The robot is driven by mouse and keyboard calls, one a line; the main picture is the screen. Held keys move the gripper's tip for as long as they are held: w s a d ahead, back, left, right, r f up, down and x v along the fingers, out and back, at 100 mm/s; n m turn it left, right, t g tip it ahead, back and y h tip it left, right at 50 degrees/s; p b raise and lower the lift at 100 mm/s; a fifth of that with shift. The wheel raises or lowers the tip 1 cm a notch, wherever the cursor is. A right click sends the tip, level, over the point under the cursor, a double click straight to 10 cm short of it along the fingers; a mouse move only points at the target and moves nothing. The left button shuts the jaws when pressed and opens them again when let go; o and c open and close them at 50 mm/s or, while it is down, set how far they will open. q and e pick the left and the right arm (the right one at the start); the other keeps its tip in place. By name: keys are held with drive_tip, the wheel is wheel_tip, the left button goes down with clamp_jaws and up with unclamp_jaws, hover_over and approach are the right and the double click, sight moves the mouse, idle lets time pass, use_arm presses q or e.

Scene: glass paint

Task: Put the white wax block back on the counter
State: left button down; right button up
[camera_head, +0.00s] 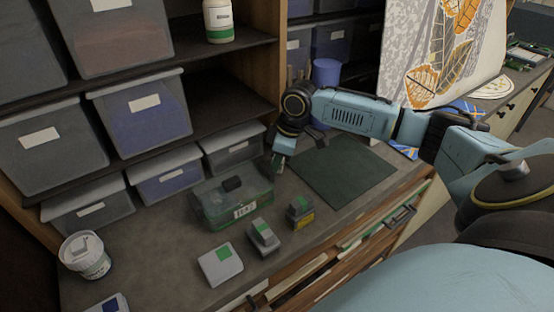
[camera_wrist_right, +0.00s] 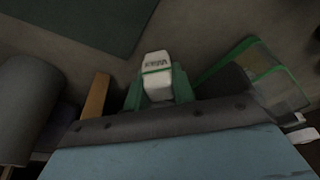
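The white wax block (camera_wrist_right: 157,75), with a green band and dark print, shows in the right wrist view between the two green fingertips of my right gripper (camera_wrist_right: 159,90). The gripper appears shut on it. In the head view my right gripper (camera_head: 279,160) points down over the grey counter (camera_head: 160,262), between the green see-through box (camera_head: 213,214) and the dark green mat (camera_head: 343,168). The block is hard to make out there. Whether the block touches the counter cannot be told. My left gripper is not in view.
Several small blocks stand on the counter: a pale one (camera_head: 220,265), a grey one (camera_head: 263,236) and a yellow-labelled one (camera_head: 300,213). A white tub (camera_head: 86,256) is at left. Storage bins (camera_head: 165,175) line the back. Bare counter lies left of the green box.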

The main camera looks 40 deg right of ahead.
drive_tip(key=o, duration=0.5)
drive_tip(key=shift+c, duration=0.2)
drive_tip(key=v, duration=1.2)
drive_tip(key=shift+w, duration=0.1)
